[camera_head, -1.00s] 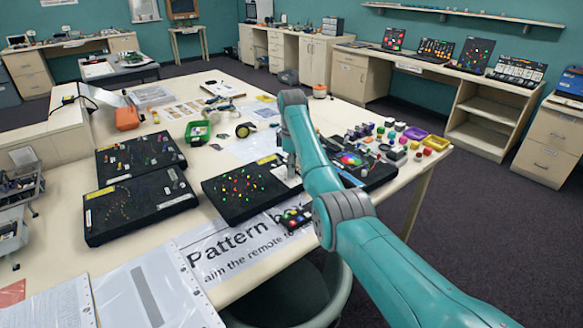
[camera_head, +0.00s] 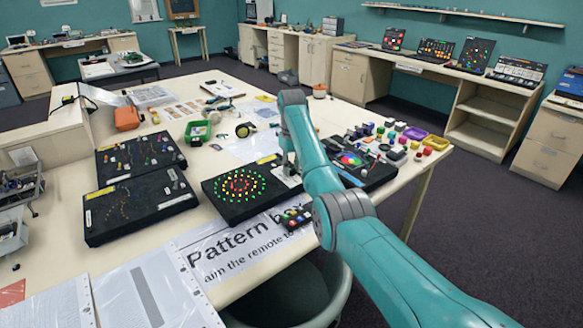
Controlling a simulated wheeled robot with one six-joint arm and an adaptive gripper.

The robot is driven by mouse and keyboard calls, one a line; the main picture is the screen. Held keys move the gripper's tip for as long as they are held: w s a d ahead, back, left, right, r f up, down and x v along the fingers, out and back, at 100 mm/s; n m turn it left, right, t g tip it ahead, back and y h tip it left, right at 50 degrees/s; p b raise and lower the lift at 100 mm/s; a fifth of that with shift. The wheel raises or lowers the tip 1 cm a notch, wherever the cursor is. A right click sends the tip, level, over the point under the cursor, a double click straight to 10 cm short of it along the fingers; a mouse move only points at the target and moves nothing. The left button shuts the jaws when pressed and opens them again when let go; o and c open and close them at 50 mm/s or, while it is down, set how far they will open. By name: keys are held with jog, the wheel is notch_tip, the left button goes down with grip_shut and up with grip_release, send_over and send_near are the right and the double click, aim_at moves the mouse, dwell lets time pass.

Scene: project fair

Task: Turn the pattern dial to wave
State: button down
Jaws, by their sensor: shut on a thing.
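The pattern board (camera_head: 215,190) is a black panel with lit dots in the middle of the table. Its dots form concentric rings of red, yellow and green around the centre. My gripper (camera_head: 292,172) reaches down at the panel's right end, beside a pale part there. My own arm hides most of that spot, so the pattern dial and its labels cannot be made out. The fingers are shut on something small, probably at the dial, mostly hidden. A sign (camera_head: 225,255) reading "Pattern" and "aim the remote" lies along the front edge.
A small remote-like box with coloured buttons (camera_head: 297,216) lies by the sign. Two dark boards (camera_head: 115,228) lie to the left. A dark board with a colour wheel (camera_head: 375,178) and several coloured blocks lie right of my arm.

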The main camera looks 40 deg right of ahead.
aim_at(292, 169)
jog(key=m, duration=0.3)
jog(key=shift+m, duration=2.3)
jog(key=c, duration=0.8)
grip_release()
jog(key=shift+c, duration=0.2)
jog(key=shift+r, duration=3.75)
